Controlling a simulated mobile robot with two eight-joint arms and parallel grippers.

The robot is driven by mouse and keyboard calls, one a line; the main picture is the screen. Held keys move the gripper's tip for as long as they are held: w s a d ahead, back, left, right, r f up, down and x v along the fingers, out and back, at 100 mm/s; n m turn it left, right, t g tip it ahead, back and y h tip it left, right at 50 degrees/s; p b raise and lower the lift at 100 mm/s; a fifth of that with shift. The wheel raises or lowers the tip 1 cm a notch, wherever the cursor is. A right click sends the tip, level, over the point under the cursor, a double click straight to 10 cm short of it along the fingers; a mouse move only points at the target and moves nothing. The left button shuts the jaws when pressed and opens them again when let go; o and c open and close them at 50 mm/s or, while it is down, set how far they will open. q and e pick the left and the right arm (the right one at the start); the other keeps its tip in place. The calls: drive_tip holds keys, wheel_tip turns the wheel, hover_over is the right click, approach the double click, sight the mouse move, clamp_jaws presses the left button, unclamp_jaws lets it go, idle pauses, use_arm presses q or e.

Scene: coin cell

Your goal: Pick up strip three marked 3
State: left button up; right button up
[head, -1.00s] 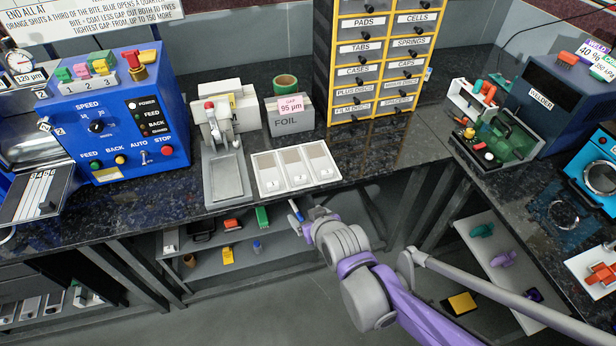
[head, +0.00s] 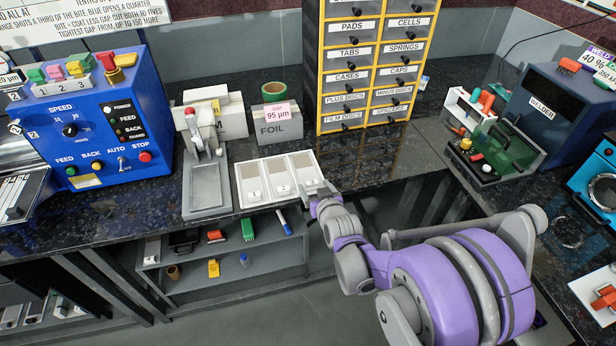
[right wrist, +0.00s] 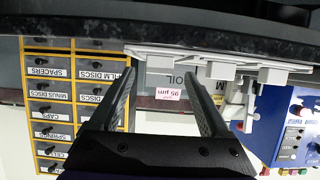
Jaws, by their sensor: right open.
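A white tray (head: 243,203) with three side-by-side compartments lies on the dark counter, near its front edge. The left and middle compartments show marks 1 and 2. The right compartment (head: 303,163) is partly covered at its front by my right gripper (head: 318,190), so I cannot read a 3 there. Pale grey-tan areas show in the compartments; I cannot make out strip three clearly. In the right wrist view, upside down, my right gripper (right wrist: 160,72) is open and empty, with the tray's edge (right wrist: 220,55) just beyond its fingertips. My left gripper is not in view.
A grey press-like device (head: 207,165) stands left of the tray. A foil box (head: 278,124) with a 95 µm tag stands behind it. A yellow drawer cabinet (head: 365,70) stands at back right. Counter right of the tray is clear.

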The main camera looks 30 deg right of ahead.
sight(313, 184)
drive_tip(key=x, duration=0.3)
clamp_jaws()
idle(0.4)
